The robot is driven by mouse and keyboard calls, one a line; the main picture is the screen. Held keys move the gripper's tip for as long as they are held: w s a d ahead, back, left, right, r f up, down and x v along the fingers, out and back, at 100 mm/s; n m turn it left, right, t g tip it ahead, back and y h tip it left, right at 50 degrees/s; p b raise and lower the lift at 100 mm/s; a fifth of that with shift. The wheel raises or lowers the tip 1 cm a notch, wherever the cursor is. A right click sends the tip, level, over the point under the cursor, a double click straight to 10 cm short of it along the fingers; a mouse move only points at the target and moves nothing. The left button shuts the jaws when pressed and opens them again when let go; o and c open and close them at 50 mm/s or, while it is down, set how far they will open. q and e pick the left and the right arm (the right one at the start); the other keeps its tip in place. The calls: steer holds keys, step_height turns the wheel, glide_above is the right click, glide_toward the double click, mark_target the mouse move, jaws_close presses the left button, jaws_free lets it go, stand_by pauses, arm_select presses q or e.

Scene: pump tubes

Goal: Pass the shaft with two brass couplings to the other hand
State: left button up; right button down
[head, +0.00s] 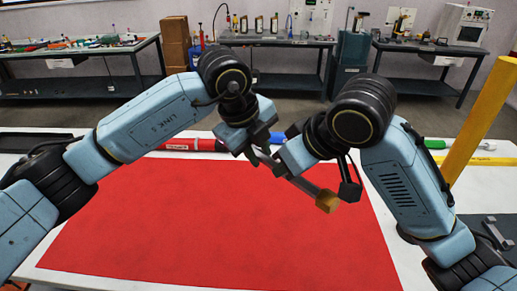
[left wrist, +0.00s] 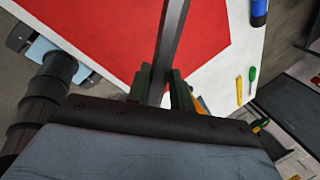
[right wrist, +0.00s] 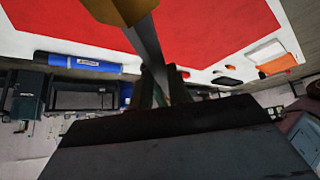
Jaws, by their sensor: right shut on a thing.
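The grey shaft slants down to the right above the red mat, with one brass coupling (head: 327,201) at its lower right end. That coupling (right wrist: 122,8) also shows at the top of the right wrist view. The second coupling is not visible. My right gripper (head: 274,161) is shut on the shaft (right wrist: 150,50). My left gripper (head: 259,154) is close beside it, its fingers (left wrist: 161,85) on either side of the shaft (left wrist: 172,30) and looking slightly apart. In the head view, the fingers overlap and their contact is partly hidden.
The red mat (head: 200,220) lies clear on the white table. Behind it are a red tube (head: 195,145) and a blue tube, seen in the right wrist view (right wrist: 78,62). A yellow post (head: 478,120) stands at the right. Workbenches line the back.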

arm_select(q)
steer(key=shift+d+r, duration=0.1)
steer(key=shift+r, duration=0.05)
jaws_close()
arm_select(e)
steer(key=shift+s+a, duration=0.15)
steer(key=shift+a, duration=0.05)
steer(key=c, duration=1.3)
jaws_free()
steer(key=shift+o, duration=0.2)
steer(key=shift+d, duration=0.1)
